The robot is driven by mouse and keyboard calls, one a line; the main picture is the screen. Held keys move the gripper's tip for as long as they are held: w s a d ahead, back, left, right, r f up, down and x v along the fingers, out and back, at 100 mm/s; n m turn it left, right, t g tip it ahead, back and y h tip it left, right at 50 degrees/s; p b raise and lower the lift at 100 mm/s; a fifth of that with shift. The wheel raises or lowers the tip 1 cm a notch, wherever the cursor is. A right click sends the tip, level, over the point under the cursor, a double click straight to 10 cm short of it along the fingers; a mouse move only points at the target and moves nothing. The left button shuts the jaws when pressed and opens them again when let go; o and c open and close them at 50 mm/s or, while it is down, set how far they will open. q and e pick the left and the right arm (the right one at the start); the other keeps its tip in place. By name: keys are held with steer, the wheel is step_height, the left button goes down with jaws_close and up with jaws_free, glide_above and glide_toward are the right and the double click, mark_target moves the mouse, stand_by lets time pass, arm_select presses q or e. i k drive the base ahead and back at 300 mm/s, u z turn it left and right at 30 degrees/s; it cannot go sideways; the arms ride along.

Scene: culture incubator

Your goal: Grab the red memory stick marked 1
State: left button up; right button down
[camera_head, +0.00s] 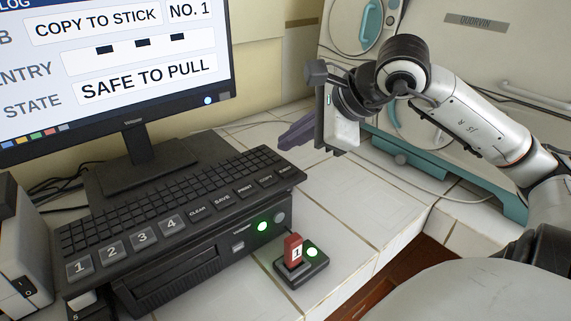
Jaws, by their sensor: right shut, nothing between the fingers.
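The red memory stick (293,251) stands upright in a small black dock (302,272) on the white tiled bench, with a white label reading 1. A green light glows on the dock beside the stick. My right gripper (284,143) is raised above the bench, behind and above the stick and well apart from it. Its purple-grey fingers are together, pointing left, with nothing held. My left gripper does not show.
A monitor (120,62) reads COPY TO STICK NO. 1 and SAFE TO PULL. A keyboard (180,200) sits on a black computer case (190,262) left of the dock. A pale incubator (480,65) stands behind my right arm. Tiles (370,225) right of the dock are clear.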

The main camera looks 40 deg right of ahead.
mark_target(294, 244)
steer(key=k, duration=1)
